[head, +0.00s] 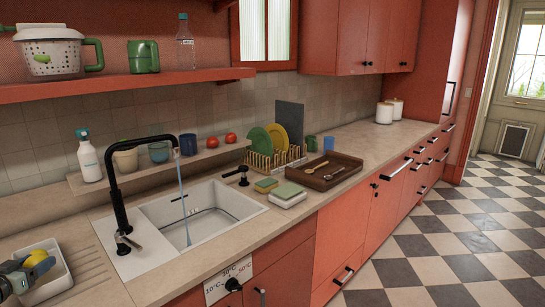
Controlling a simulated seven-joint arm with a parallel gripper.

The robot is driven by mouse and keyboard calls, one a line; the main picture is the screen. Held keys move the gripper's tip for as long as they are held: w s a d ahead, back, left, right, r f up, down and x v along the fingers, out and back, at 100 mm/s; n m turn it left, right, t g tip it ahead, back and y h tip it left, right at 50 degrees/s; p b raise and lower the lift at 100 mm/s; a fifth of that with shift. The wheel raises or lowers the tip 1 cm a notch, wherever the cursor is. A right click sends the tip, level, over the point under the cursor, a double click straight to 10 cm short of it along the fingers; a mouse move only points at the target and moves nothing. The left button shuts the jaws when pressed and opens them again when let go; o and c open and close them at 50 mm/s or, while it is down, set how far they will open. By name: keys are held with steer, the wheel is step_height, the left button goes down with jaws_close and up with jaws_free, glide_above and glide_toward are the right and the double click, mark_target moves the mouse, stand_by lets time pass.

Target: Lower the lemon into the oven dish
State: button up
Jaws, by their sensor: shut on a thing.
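The yellow lemon (37,259) is at the far lower left of the head view, inside the outline of the white oven dish (62,281). My gripper (24,266) reaches in from the left edge and is shut on the lemon. The dish stands on the ribbed drainboard to the left of the sink. The lemon appears at or just above the dish's rim level; I cannot tell whether it touches the bottom. The gripper hides part of the dish's left side.
The white sink (160,222) with a black tap (115,190) and running water is right of the dish. A low ledge (135,175) with a bottle, cups and tomatoes runs behind. A dish rack (270,160) and wooden tray (325,172) stand farther right.

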steer(key=shift+f, duration=0.3)
stand_by(0.4)
steer(key=o, duration=1.2)
steer(key=shift+s, duration=0.1)
